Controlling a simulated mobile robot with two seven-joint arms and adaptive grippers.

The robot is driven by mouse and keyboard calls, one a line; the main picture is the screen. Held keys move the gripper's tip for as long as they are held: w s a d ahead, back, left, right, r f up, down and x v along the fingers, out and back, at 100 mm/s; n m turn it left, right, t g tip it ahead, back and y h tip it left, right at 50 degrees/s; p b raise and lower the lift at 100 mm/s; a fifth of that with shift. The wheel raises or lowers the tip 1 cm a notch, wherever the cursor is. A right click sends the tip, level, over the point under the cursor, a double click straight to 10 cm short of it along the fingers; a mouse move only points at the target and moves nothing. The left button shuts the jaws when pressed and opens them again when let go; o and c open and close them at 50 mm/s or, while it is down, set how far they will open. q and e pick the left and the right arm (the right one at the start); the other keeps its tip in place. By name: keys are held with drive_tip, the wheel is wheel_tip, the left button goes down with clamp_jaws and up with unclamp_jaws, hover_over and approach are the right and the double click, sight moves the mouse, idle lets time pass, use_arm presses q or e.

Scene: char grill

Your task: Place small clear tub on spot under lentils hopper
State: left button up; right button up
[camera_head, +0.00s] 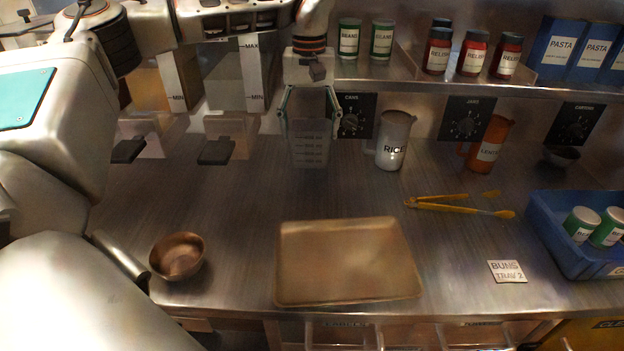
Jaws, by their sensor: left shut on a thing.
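My left gripper (309,112) points down and is shut on the small clear tub (309,150), with a finger at each side of its rim. The tub is upright, with measuring marks on its front. It is at or just above the steel counter; I cannot tell if it touches. Two hoppers stand to its left: one with orange-brown contents (147,88) and one with greyish contents (222,85). Each has a clear spout box and a dark lever below. No name shows on either hopper, and the spots under them are partly hidden. My right gripper is not in view.
A white rice jug (394,140) stands close to the tub's right, with an orange jug (488,145) beyond. A tan tray (345,262), copper bowl (177,256), yellow tongs (460,207) and blue crate (560,245) are on the counter. Counter between hoppers and tray is clear.

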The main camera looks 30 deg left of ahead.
use_arm(q)
wheel_tip(320, 180, down, 14)
idle(0.5)
drive_tip(key=o, duration=1.4)
drive_tip(key=shift+f, duration=0.15)
drive_tip(key=shift+o, duration=0.2)
drive_tip(key=shift+w, duration=0.1)
